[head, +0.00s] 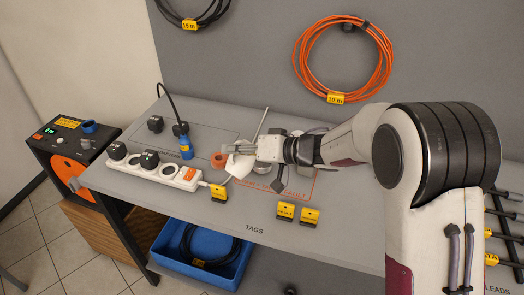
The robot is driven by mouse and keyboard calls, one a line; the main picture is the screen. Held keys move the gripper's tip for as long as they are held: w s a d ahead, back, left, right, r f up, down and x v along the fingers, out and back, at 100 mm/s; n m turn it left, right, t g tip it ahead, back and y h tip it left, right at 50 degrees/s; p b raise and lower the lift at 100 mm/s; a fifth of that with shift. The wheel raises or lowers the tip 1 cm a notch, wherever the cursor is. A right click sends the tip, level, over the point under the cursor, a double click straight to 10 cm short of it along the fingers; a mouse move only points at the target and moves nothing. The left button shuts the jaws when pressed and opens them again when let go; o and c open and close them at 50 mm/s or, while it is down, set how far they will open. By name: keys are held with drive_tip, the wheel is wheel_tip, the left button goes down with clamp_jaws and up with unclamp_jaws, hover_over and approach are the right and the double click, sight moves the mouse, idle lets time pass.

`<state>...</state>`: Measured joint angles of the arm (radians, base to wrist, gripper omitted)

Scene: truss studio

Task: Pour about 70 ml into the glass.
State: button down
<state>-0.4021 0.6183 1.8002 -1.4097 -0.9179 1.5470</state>
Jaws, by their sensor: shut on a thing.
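My gripper (240,150) is low over the middle of the grey bench, pointing left. It is shut on a small white thing (241,166), mostly covered by the fingers; I cannot tell what it is. A thin pale rod or cable (262,122) rises behind the gripper. An orange ring-shaped thing (219,160) sits just left of the fingertips. I make out no glass and no pouring vessel, and no liquid shows. My wrist and forearm hide part of the bench behind them.
A white power strip (150,167) with plugs lies left on the bench (200,208). A blue plug (182,140) stands behind it. Yellow-black tags (286,211) lie near the front edge. An orange cable coil (345,58) hangs behind. A blue crate (205,255) is below.

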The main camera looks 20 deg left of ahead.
sight(229, 169)
drive_tip(key=shift+s+f, duration=0.1)
idle(0.3)
drive_tip(key=shift+s+a+f+n+t+h, duration=0.2)
drive_tip(key=shift+s+f+n+t, duration=0.15)
drive_tip(key=shift+f+n, duration=0.25)
drive_tip(key=shift+s+a+f+n+t+h, duration=0.1)
drive_tip(key=shift+s+f+n+t+h, duration=0.1)
drive_tip(key=shift+s+f+n+t, duration=0.35)
drive_tip(key=shift+a+f, duration=0.1)
drive_tip(key=shift+f, duration=0.3)
idle(0.4)
drive_tip(key=shift+s+a+r+n+t+h, duration=0.15)
drive_tip(key=shift+s+a+r+n+t, duration=0.1)
drive_tip(key=shift+s+n+t, duration=0.25)
drive_tip(key=shift+s+a+r+n+t+h, duration=0.15)
drive_tip(key=shift+s+a+r+n+h, duration=0.1)
drive_tip(key=shift+s, duration=0.4)
drive_tip(key=shift+s+a+r+n+t+h, duration=0.1)
drive_tip(key=shift+s+a+r+n+t, duration=0.1)
drive_tip(key=shift+s+n+t, duration=0.3)
drive_tip(key=shift+s+a+n, duration=0.2)
drive_tip(key=shift+s+n, duration=0.1)
drive_tip(key=shift+s, duration=0.2)
drive_tip(key=shift+s+a+f+t, duration=0.1)
drive_tip(key=shift+s+f+t, duration=0.15)
drive_tip(key=shift+t, duration=0.1)
drive_tip(key=shift+s+a+f+n+t, duration=0.15)
drive_tip(key=shift+s+f+n+t, duration=0.15)
drive_tip(key=shift+f+n, duration=0.25)
